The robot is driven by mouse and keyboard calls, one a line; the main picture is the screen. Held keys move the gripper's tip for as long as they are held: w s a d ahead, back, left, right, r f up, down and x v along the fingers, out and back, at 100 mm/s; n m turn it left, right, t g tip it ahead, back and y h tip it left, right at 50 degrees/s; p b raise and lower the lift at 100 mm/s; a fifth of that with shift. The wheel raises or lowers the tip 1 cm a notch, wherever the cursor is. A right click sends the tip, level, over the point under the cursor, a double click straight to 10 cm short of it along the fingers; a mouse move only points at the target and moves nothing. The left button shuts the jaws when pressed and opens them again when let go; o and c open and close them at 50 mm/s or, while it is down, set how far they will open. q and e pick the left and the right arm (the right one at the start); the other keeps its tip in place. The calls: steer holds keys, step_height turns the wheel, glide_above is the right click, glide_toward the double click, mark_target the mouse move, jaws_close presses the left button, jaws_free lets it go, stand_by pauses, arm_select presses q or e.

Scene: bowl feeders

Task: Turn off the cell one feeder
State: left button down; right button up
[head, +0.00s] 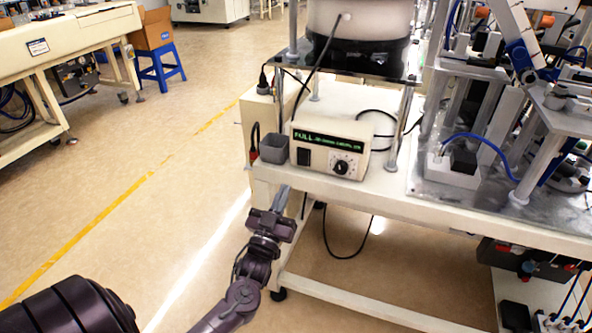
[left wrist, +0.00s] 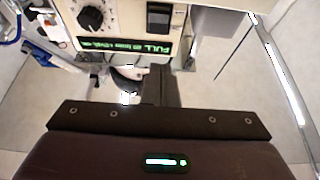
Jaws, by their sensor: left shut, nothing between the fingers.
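The feeder controller (head: 326,147) is a cream box on the bench edge. Its lit green display reads "FULL", with a black rocker switch (head: 303,156) at lower left and a black dial (head: 341,167) at right. The feeder bowl (head: 362,18) stands above it. My left gripper (head: 283,192) is shut and empty, in front of and below the bench edge, left of the controller and apart from it. In the left wrist view the controller appears upside down, with the switch (left wrist: 159,17) beyond my shut fingers (left wrist: 160,82). My right gripper is not in view.
A small grey bin (head: 274,148) stands just left of the controller. Black cables hang around the bench, one looping below its edge. Metal fixtures (head: 470,150) with blue tubes fill the bench to the right. The floor at left is open, with a yellow line (head: 130,192).

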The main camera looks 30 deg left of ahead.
mark_target(301, 158)
arm_select(q)
steer(key=w, duration=0.2)
steer(key=w+a, duration=0.1)
steer(key=w, duration=0.2)
steer(key=w+a+r, duration=0.1)
steer(key=w, duration=0.2)
steer(key=shift+w, duration=0.1)
steer(key=shift+w+a+f, duration=0.1)
steer(key=shift+w, duration=0.25)
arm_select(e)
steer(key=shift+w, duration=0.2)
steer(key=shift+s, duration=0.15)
